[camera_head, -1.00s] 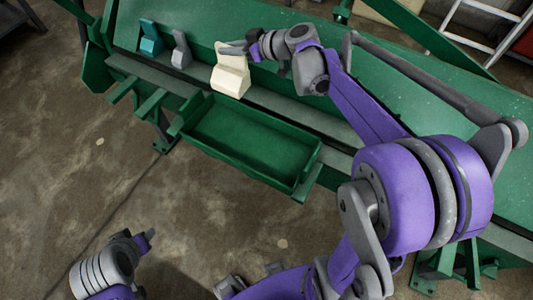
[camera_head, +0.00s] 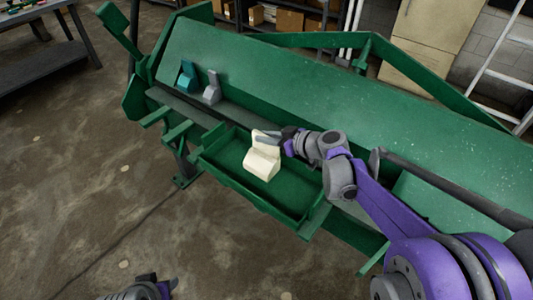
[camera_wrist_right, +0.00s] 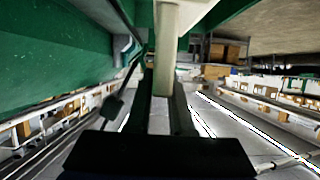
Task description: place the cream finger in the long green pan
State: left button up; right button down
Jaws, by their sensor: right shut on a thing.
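The cream finger (camera_head: 262,164) is a pale block with an upright tab, over the long green pan (camera_head: 243,182) in the head view. My right gripper (camera_head: 268,137) is shut on its upper tab. Whether the block's underside touches the pan floor cannot be told. In the right wrist view the cream finger (camera_wrist_right: 167,45) shows as a pale strip between the jaws. The pan is a shallow rectangular tray on the front of the green machine. My left gripper (camera_head: 146,280) is at the bottom edge, far from the pan, its jaws unclear.
A teal finger (camera_head: 187,77) and a grey finger (camera_head: 212,88) stand on the green machine's ledge, left of the pan. The sloped green machine bed (camera_head: 330,90) rises behind. The pan's floor right of the cream finger is bare.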

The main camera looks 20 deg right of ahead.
aim_at(254, 145)
jog(key=shift+f, duration=2.1)
jog(key=shift+f+b, duration=0.2)
jog(key=shift+b, duration=0.15)
jog(key=c, duration=0.8)
grip_release()
jog(key=shift+r, duration=0.1)
jog(key=shift+s+d+r, duration=0.15)
jog(key=shift+s+r, duration=0.05)
jog(key=v, duration=1.1)
jog(key=shift+s+d, duration=0.2)
jog(key=shift+s, duration=0.05)
